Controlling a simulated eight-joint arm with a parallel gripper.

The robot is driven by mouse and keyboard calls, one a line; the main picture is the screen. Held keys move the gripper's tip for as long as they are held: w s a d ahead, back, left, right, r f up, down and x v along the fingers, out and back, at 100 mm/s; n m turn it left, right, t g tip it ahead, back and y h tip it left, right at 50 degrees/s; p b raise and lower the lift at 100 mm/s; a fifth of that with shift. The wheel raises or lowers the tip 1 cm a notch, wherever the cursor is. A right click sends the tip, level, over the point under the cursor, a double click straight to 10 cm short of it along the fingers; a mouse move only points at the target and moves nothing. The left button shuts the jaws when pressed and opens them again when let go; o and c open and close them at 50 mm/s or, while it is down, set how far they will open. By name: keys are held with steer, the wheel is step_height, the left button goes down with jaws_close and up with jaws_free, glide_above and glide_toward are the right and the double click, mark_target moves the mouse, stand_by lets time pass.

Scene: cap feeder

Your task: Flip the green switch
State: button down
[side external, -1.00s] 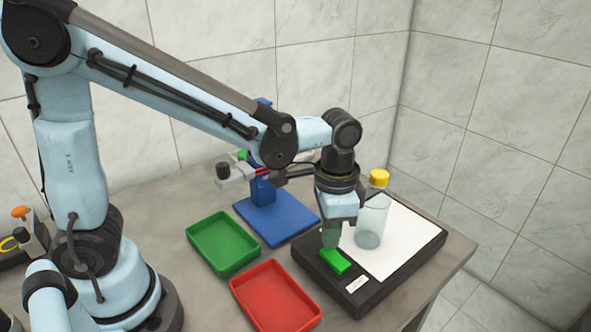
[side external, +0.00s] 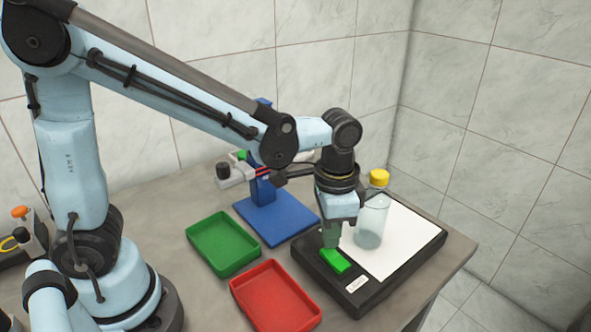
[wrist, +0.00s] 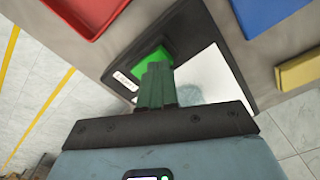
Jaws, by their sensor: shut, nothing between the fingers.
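The green switch (side external: 336,261) is a bright green rocker on the black base (side external: 318,283) with a white top panel. It also shows in the wrist view (wrist: 152,62), partly hidden behind my fingertips. My gripper (side external: 332,240) points down just over the switch's far end, its greenish fingers shut with nothing between them. In the wrist view the shut fingers (wrist: 156,82) overlap the switch's edge. I cannot tell whether the tips touch it. A small white label (side external: 356,284) lies beside the switch.
A green tray (side external: 222,262) and a red tray (side external: 240,303) lie to the left. A blue stand (side external: 277,228) is behind.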

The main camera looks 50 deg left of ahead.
steer(key=shift+f, duration=1)
stand_by(0.6)
steer(key=shift+r, duration=3.55)
steer(key=s+a+n+t, duration=0.4)
steer(key=a+n+t, duration=0.2)
steer(key=a, duration=0.5)
steer(key=shift+r+t, duration=0.35)
steer(key=shift+t, duration=0.25)
